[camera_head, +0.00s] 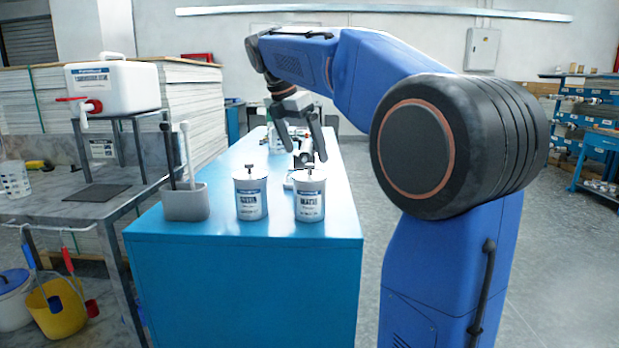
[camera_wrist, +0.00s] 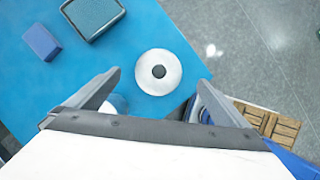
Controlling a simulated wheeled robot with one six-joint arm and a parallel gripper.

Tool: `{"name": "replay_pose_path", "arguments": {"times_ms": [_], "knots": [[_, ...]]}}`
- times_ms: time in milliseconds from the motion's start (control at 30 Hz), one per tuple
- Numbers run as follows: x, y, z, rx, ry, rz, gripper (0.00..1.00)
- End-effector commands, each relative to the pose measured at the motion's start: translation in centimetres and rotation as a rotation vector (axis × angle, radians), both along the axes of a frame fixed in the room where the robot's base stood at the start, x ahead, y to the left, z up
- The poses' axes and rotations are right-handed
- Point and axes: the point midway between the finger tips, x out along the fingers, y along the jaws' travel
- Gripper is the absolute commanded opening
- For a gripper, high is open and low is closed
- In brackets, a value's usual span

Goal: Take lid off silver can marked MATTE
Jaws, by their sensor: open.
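Two silver-white cans stand on the blue cabinet top near its front edge. The right can (camera_head: 309,204) has a label that seems to read MATTE, and a lid with a dark knob (camera_head: 310,171) on it. The left can (camera_head: 251,200) looks alike, lid on, its label too blurred to read surely. My gripper (camera_head: 301,153) is open and empty, pointing down above and behind the right can in the head view. In the wrist view a round pale lid (camera_wrist: 146,82) with a dark knob lies ahead between the open fingers; its label is hidden.
A grey caddy (camera_head: 186,203) with upright tools stands left of the cans. In the wrist view a blue block (camera_wrist: 41,42) and a dark tray (camera_wrist: 92,14) lie at upper left. The blue top (camera_head: 200,228) is bare in front of the cans. A steel table (camera_head: 60,200) stands left.

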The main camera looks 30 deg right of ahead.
Motion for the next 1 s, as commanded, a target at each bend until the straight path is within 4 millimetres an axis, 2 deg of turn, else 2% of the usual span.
{"name": "replay_pose_path", "arguments": {"times_ms": [267,600,933,967,1000], "knots": [[0.1,-0.7,-1.7,0.000,0.000,-0.001,1.00],[0.5,-2.2,-5.6,0.001,0.001,-0.001,1.00],[0.6,-2.4,-6.1,0.000,-0.001,-0.001,1.00],[0.6,-2.4,-6.1,0.000,-0.001,-0.001,0.95],[0.6,-2.4,-6.1,0.000,-0.001,-0.001,0.85]]}}
